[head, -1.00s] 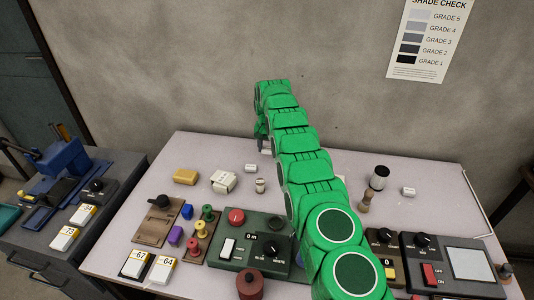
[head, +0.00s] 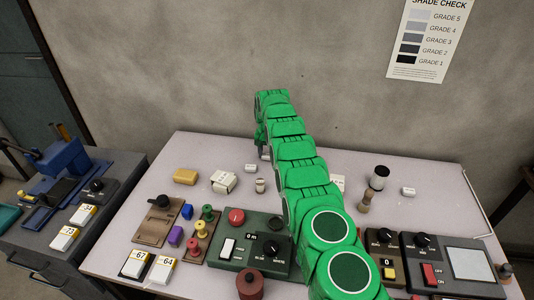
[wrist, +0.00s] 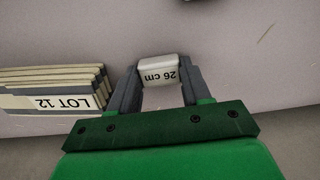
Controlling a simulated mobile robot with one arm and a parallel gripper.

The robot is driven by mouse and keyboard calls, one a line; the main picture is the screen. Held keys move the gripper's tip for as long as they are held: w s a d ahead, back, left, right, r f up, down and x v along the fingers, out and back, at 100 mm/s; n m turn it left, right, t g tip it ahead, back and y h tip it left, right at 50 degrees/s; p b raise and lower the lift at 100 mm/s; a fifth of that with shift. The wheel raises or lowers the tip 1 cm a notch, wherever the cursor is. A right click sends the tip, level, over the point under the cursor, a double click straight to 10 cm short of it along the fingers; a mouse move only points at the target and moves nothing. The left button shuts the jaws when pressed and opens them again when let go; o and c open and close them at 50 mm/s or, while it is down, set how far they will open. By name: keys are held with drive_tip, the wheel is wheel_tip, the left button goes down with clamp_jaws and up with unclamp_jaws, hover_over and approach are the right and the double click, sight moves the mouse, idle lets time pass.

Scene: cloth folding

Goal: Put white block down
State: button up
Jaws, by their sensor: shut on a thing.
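A white block (wrist: 159,70) marked "26 cm" sits between the two fingers of my gripper (wrist: 160,82) in the wrist view. The fingers are shut on its sides. In the head view my gripper (head: 263,142) points down over the far part of the table (head: 330,270), near the wall. A small white patch of the block (head: 266,152) shows beneath it. I cannot tell whether the block touches the tabletop.
A stack of cards (wrist: 55,90) marked "LOT 12" lies left of the gripper in the wrist view. Control boxes (head: 250,245) line the front.

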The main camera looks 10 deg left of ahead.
sight(267, 155)
drive_tip(key=shift+f, duration=0.15)
drive_tip(key=o, duration=1)
wheel_tip(267, 155, up, 7)
drive_tip(key=shift+r, duration=0.35)
drive_tip(key=shift+r, duration=0.1)
